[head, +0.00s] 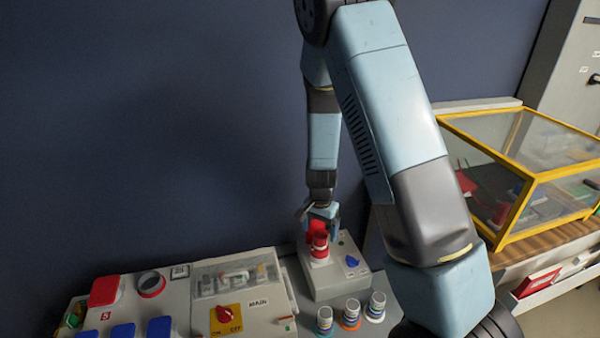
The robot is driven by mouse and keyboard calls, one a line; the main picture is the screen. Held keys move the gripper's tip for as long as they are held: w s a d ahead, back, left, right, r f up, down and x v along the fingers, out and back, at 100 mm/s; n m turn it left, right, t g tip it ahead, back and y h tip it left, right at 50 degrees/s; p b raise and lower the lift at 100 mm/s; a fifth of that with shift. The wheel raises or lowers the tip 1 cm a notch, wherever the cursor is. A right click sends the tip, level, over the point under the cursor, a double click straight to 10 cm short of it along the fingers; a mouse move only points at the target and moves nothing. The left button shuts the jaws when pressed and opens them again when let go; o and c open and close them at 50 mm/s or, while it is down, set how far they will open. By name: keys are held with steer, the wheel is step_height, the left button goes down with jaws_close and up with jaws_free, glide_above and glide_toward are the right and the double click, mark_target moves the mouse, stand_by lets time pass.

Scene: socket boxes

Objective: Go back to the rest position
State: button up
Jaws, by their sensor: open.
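My gripper (322,212) points down at the far end of my blue and grey arm. It is open, with its fingers around or just above a red plug-like piece (319,240). The red piece stands upright on a grey socket box (335,279) with a blue knob. I cannot tell whether the fingers touch it. The arm reaches out over the table, and its near links cover part of the right side of the view.
A panel (250,315) with a red MAIN switch stands left of the box. Several banded cylinders, one of them orange-based (351,314), stand in front. A yellow-framed clear case (520,170) is at right. A dark blue wall (150,130) rises behind.

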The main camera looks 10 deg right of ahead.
steer(key=s+d+r+n+t+y, duration=0.1)
steer(key=s+d+r+n, duration=0.15)
steer(key=r, duration=0.95)
steer(key=s+d+r+n+t+y, duration=0.1)
steer(key=s+r, duration=0.2)
steer(key=r, duration=1)
steer(key=s+d+r+n+t+h, duration=0.1)
steer(key=s+d+r+n, duration=0.1)
steer(key=s+r, duration=0.5)
steer(key=s+d+r+n+t, duration=0.2)
steer(key=s+d+r, duration=0.2)
steer(key=s+r, duration=0.3)
steer(key=s, duration=0.4)
steer(key=shift+r+t+h, duration=0.3)
steer(key=shift+r+h, duration=0.1)
